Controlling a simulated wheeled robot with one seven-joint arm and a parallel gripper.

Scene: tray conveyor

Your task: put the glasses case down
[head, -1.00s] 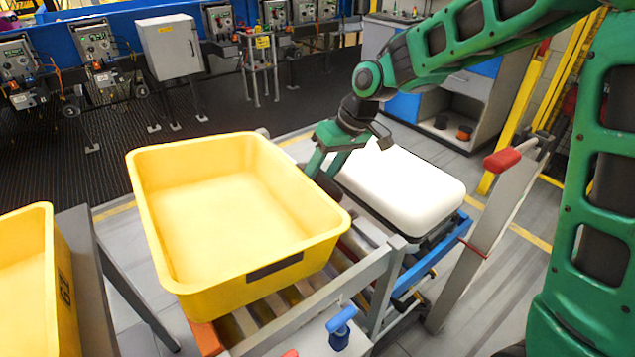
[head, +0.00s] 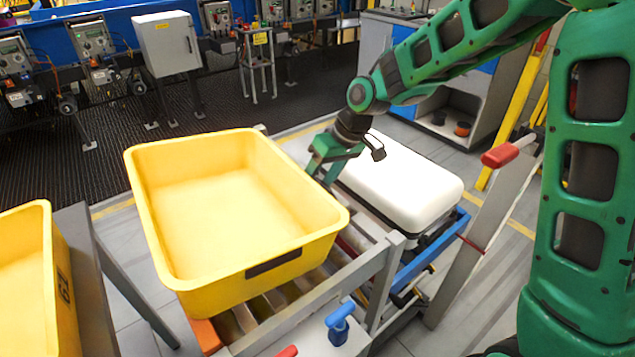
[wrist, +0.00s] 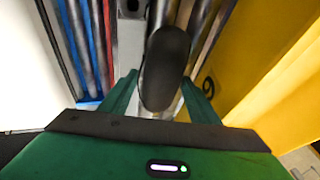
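The glasses case is a dark, rounded oblong (wrist: 165,68) in the wrist view. It sits between the two fingers of my gripper (wrist: 160,80), with its long side running away from the palm. The fingers flank it closely and appear shut on it. Metal rollers (wrist: 205,30) show behind it; I cannot tell whether it touches them. In the head view my gripper (head: 328,168) points down in the gap between the yellow bin and the white-topped case. The glasses case is hidden there.
A large empty yellow bin (head: 137,175) stands on the roller conveyor, close to my gripper's left. A white-topped case (head: 405,185) lies close on the right. A grey rail (head: 330,295) runs along the front. Another yellow bin (head: 60,285) is at far left.

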